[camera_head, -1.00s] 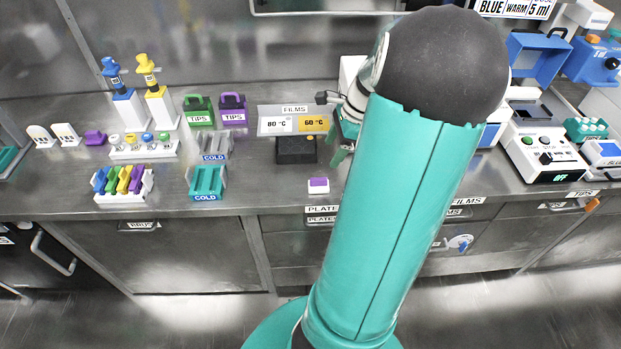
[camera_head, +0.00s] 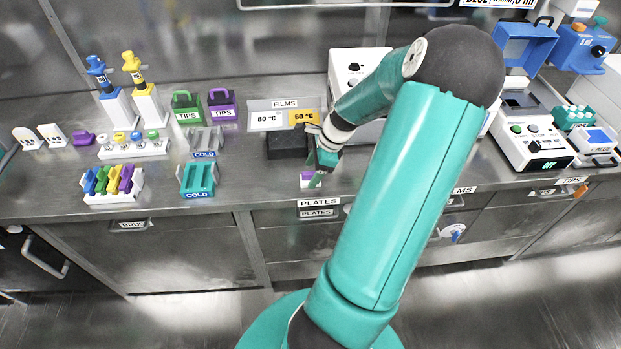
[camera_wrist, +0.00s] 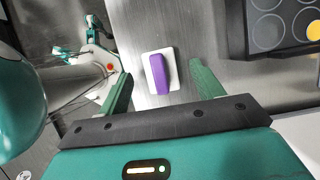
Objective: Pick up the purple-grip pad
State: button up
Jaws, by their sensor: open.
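The purple-grip pad (camera_head: 306,184) is a small white block with a purple bar on top. It lies on the steel bench near the front edge, partly covered by my gripper in the head view. In the wrist view the pad (camera_wrist: 159,72) lies between and just beyond my two green fingers, clear of both. My gripper (camera_head: 319,169) is open and empty, close over the pad. The wrist view shows the gripper's fingers (camera_wrist: 161,82) spread on either side.
A dark block with round wells (camera_head: 286,145) stands just behind the pad, with the films holder (camera_head: 285,104) behind that. Teal and grey cold racks (camera_head: 198,180) stand to the left. A white device (camera_head: 352,70) is at the back. Bench left of the pad is bare.

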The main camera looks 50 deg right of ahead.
jog(key=shift+x, duration=1)
jog(key=c, duration=1.1)
jog(key=shift+c, duration=0.3)
jog(key=shift+r, duration=0.1)
jog(key=shift+r, duration=0.35)
notch_tip(320, 180, up, 2)
jog(key=shift+r, duration=0.15)
jog(key=s+a+r, duration=0.9)
jog(key=a+r, duration=0.1)
jog(key=shift+a, duration=0.25)
jog(key=shift+s, duration=0.15)
